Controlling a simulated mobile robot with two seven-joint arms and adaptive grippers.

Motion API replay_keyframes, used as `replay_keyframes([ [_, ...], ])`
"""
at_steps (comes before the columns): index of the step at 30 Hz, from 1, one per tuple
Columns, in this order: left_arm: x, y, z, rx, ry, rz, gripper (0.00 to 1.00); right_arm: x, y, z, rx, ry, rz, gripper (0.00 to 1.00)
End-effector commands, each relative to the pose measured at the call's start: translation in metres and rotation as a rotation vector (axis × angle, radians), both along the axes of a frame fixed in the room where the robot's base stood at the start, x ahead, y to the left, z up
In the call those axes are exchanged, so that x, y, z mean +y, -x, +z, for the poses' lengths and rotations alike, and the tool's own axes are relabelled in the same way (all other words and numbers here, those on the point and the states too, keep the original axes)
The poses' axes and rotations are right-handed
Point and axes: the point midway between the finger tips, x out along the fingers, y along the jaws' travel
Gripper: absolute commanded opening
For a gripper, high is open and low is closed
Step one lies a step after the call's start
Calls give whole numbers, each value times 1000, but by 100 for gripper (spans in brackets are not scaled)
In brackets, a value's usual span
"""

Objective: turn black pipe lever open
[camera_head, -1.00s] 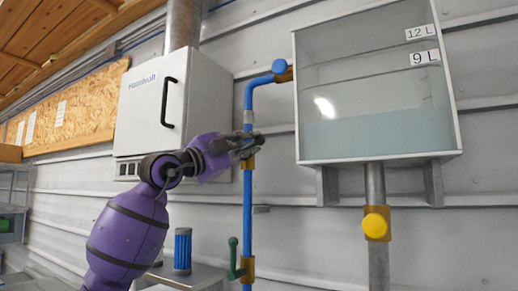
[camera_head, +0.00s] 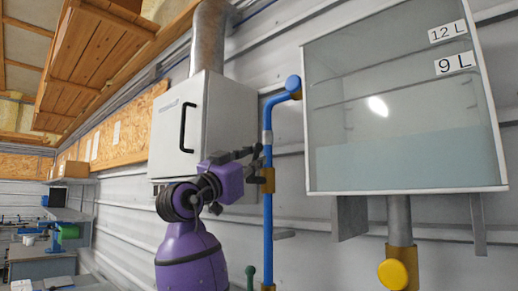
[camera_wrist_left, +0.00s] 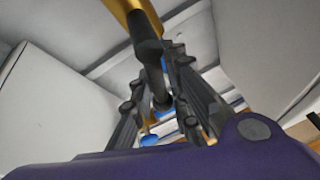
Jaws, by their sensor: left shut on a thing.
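The black lever (camera_wrist_left: 150,55) shows in the left wrist view, running from a brass valve body (camera_wrist_left: 122,8) down between the two fingers of my left gripper (camera_wrist_left: 165,100). The gripper is shut on this lever. In the head view my left gripper (camera_head: 256,158) is at the blue pipe (camera_head: 268,225), beside the brass fitting (camera_head: 267,181); the lever cannot be told apart from the dark fingers there. My right gripper is not in view.
A clear tank (camera_head: 400,125) with 9 L and 12 L labels holds liquid to the right. A yellow valve (camera_head: 393,274) is under it. A green lever (camera_head: 250,275) is low on the blue pipe. A white cabinet (camera_head: 205,115) stands close behind my arm.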

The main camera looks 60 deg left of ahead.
Motion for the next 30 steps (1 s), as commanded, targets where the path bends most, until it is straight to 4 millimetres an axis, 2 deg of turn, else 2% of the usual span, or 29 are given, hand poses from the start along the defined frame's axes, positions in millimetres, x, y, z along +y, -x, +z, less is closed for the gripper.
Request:
replay_keyframes([
  [1, -1, 6, 12, -25, 35, -8, 0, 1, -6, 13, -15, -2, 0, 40],
  [12, 6, 6, 9, -67, 223, -6, 0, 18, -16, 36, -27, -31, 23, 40],
  [30, 8, 3, 3, -69, 267, -2, 0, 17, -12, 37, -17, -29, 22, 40],
])
